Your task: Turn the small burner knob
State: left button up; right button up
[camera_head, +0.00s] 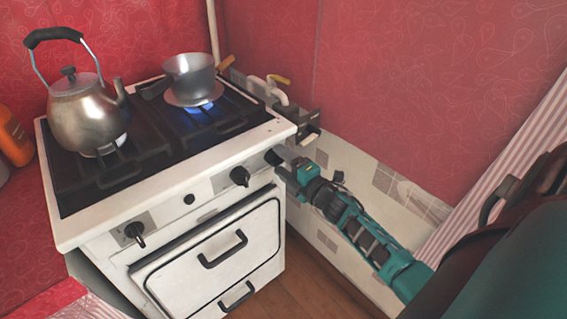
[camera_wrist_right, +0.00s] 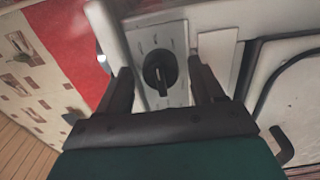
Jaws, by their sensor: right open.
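The white stove (camera_head: 160,185) has several black knobs along its front panel. The rightmost knob (camera_head: 272,157) is partly hidden by my right gripper (camera_head: 285,166), which is at the panel's right end. In the right wrist view a round black knob (camera_wrist_right: 160,72) with a raised grip bar sits on a marked plate. It lies between the spread fingers of my right gripper (camera_wrist_right: 163,82), with space on both sides. The gripper is open and holds nothing. Other knobs are the right-middle one (camera_head: 240,176) and the left one (camera_head: 134,232). My left gripper is out of view.
A metal kettle (camera_head: 84,112) stands on the left burner. A saucepan (camera_head: 189,75) stands at the back right over a blue flame (camera_head: 202,107). Oven door handle (camera_head: 222,249) sticks out below the panel. A pipe with a yellow-handled valve (camera_head: 279,80) is by the wall.

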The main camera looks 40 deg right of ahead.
jog(key=s, duration=1.3)
jog(key=shift+d+p, duration=0.2)
jog(key=shift+p, duration=0.15)
jog(key=shift+w, duration=0.1)
dwell(1.2)
